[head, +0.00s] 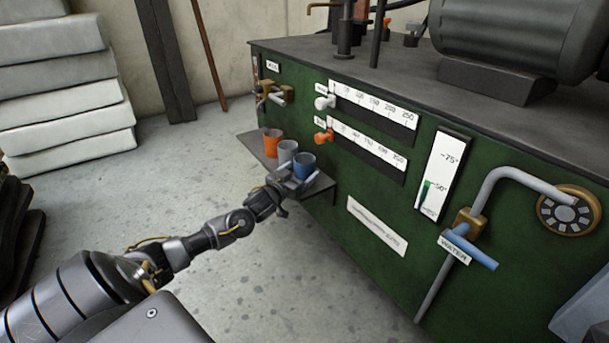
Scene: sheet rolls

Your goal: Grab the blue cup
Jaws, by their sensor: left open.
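The blue cup (305,165) stands upright on a small dark shelf (254,148) on the side of the green machine. A grey-white cup (287,151) stands just left of it, and an orange cup (272,141) is farther left. My left gripper (290,184) is open at the shelf's near edge, close in front of the blue cup. It hides the lower part of the blue cup and some of the shelf. I cannot tell whether a finger touches the cup. My right gripper is out of view.
The green machine (372,180) rises right behind the shelf. Its orange-knobbed lever (323,137) and white-knobbed lever (324,102) stick out above the cups. A blue-handled water tap (475,248) is at the right. Stacked sheets (60,90) stand at the left. The floor below the shelf is clear.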

